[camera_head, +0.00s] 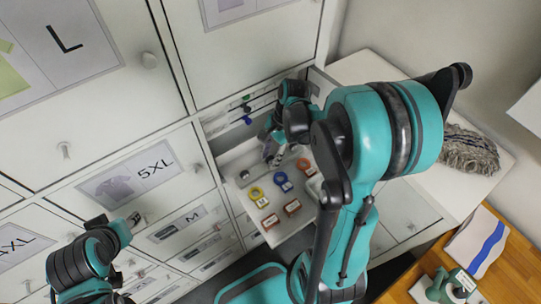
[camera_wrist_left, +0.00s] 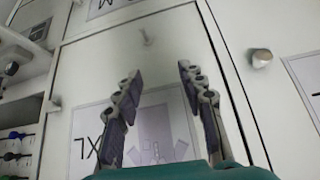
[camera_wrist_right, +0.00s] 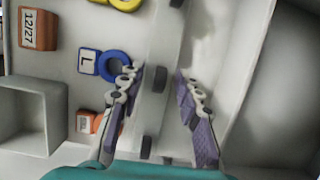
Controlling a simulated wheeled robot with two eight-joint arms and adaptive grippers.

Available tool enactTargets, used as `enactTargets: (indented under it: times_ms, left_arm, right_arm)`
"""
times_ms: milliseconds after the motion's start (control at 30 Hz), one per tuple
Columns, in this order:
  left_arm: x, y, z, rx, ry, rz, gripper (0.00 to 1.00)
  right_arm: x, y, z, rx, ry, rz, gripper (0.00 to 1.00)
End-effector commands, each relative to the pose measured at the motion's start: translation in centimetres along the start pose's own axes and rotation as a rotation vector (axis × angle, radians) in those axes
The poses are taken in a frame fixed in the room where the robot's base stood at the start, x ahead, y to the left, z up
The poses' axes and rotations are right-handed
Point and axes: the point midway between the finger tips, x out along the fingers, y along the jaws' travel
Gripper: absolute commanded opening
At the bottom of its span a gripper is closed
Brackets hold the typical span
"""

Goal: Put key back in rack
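Ring-shaped tagged items lie in an open white drawer: a yellow one (camera_head: 257,193), a blue one (camera_head: 282,180) and an orange one (camera_head: 303,164). The right wrist view shows the blue ring (camera_wrist_right: 113,66) with an "L" tag. I cannot tell which item is the key. A rack-like panel (camera_head: 240,110) with green and blue pieces is behind the drawer. My right gripper (camera_head: 272,150) is over the drawer's back part; its fingers (camera_wrist_right: 160,82) are apart, with a pale strip with dark spots between them in view. My left gripper (camera_wrist_left: 160,78) is open and empty, facing cabinet doors.
Brown labelled blocks (camera_head: 270,221) lie at the drawer's front. An open grey box (camera_wrist_right: 30,115) is beside the tagged items. Cabinet doors with knobs (camera_head: 149,60) fill the left. A grey mop-like pad (camera_head: 470,150) lies on the white top at right; a wooden bench (camera_head: 510,270) is below.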

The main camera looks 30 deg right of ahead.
Motion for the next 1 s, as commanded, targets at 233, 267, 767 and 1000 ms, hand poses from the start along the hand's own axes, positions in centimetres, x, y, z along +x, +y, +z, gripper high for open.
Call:
enactTargets:
  times_ms: [233, 267, 767, 1000]
  left_arm:
    - [0.0, 0.0, 0.0, 0.0, 0.0, 0.0, 0.4]
    - [0.0, 0.0, 0.0, 0.0, 0.0, 0.0, 0.4]
    - [0.0, 0.0, 0.0, 0.0, 0.0, 0.0, 0.4]
    - [0.0, 0.0, 0.0, 0.0, 0.0, 0.0, 0.4]
  right_arm:
    - [-1.9, 0.0, 0.0, 0.002, 0.0, 0.0, 0.34]
    - [-2.5, 0.0, 0.0, 0.002, 0.0, 0.0, 0.34]
    - [-11.4, 0.0, 0.0, 0.001, 0.0, 0.0, 0.34]
    - [-12.0, 0.0, 0.0, 0.0, 0.0, 0.0, 0.34]
